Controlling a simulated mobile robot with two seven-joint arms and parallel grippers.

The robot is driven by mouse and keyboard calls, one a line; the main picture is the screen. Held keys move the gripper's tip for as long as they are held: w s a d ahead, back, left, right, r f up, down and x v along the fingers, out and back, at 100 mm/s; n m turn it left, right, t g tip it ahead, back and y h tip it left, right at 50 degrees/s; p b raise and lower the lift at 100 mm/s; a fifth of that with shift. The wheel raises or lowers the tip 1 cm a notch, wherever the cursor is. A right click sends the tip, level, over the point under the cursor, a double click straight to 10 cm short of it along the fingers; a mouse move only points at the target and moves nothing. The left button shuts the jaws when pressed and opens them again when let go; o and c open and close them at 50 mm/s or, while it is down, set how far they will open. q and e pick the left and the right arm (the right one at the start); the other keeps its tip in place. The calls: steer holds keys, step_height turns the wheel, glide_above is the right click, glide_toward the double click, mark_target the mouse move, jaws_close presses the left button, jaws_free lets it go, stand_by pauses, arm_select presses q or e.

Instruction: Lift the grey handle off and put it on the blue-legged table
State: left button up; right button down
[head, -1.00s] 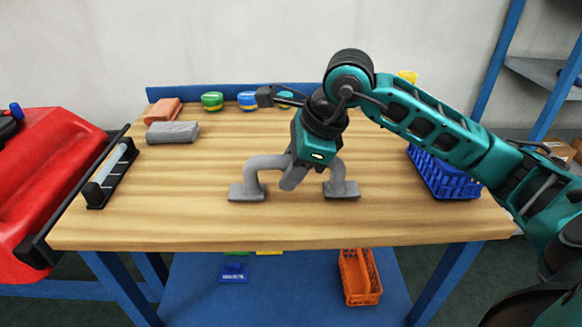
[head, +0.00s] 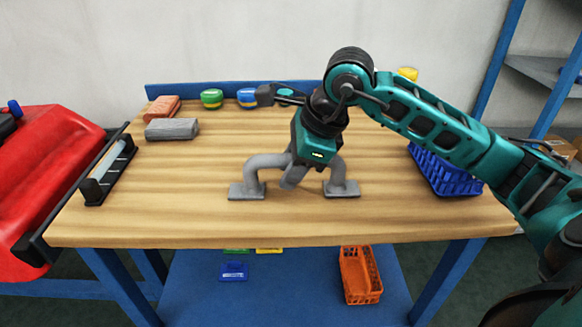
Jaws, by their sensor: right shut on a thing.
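The grey handle (head: 252,174) is an arch with two flat feet. It stands upright near the front middle of the blue-legged table's wooden top (head: 190,220), with both feet seeming to rest on the wood. My right gripper (head: 293,176) comes down from above and is shut on the middle of the handle's arch. The gripper and wrist hide part of the arch. My left gripper is not in view.
A blue basket (head: 447,178) stands at the table's right. A grey block (head: 172,129), a reddish block (head: 162,110) and several round tubs line the back left. A black holder (head: 110,172) sits at the left edge by a red machine (head: 60,165). The front is clear.

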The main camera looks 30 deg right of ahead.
steer(key=shift+r, duration=0.1)
steer(key=c, duration=0.7)
jaws_free()
steer(key=shift+c, duration=0.2)
steer(key=shift+o, duration=0.5)
steer(key=o, duration=0.4)
steer(key=shift+r, duration=0.1)
steer(key=shift+s+d+r, duration=0.1)
steer(key=shift+s+r, duration=0.05)
steer(key=shift+r, duration=0.2)
steer(key=shift+p+v, duration=0.95)
steer(key=shift+v, duration=0.8)
